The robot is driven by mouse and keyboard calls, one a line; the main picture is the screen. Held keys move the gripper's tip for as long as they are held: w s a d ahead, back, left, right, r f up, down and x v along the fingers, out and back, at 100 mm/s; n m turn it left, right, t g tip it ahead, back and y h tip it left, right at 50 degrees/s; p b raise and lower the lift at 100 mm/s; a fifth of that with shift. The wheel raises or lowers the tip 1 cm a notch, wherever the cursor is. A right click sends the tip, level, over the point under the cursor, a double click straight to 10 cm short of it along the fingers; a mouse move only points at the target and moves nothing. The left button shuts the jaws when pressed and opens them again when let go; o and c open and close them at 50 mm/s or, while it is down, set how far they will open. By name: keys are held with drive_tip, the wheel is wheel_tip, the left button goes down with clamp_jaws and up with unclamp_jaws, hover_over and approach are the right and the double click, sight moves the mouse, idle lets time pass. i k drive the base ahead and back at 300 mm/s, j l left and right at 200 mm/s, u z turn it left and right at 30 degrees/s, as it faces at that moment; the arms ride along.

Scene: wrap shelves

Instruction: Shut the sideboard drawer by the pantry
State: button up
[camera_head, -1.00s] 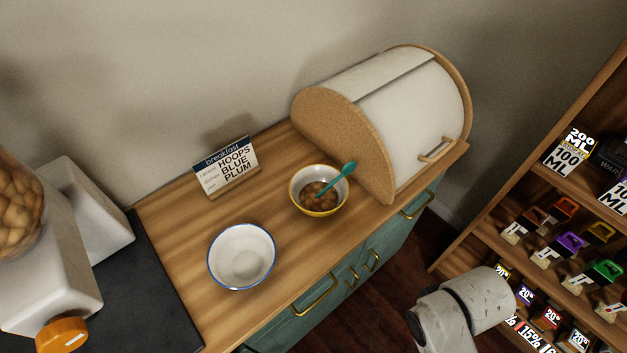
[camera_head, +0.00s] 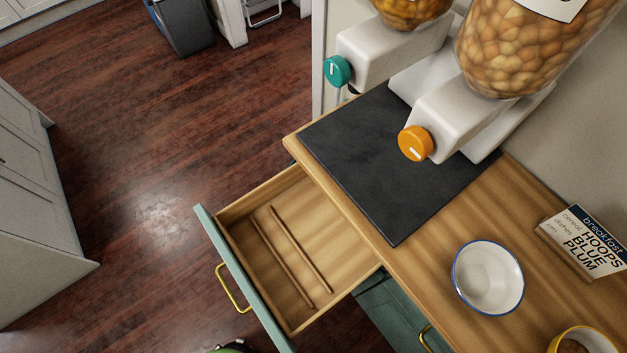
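The sideboard drawer (camera_head: 222,261) stands pulled out from under the left end of the wooden sideboard top (camera_head: 425,270). It has a teal front, a brass handle (camera_head: 232,290) and a bare wooden inside with two thin dividers. Nothing else lies in it. The handle faces the open floor at the lower left. My gripper is not in this view, so I cannot see how it stands to the drawer.
Cereal dispensers with a teal knob (camera_head: 337,70) and an orange knob (camera_head: 415,143) stand by a black mat (camera_head: 385,165). A white bowl (camera_head: 488,278), a yellow-rimmed bowl (camera_head: 583,341) and a breakfast sign (camera_head: 583,240) are rightward. Dark wood floor (camera_head: 120,150) is clear left.

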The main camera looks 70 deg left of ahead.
sight(292, 253)
drive_tip(key=k+u, duration=0.3)
drive_tip(key=k+j+u, duration=0.25)
drive_tip(key=k+l+u, duration=0.1)
drive_tip(key=l+u, duration=0.25)
drive_tip(key=k+l+u, duration=0.15)
drive_tip(key=l+u, duration=0.2)
drive_tip(key=k+l+u, duration=0.2)
drive_tip(key=u, duration=0.15)
drive_tip(key=i+l+u, duration=0.2)
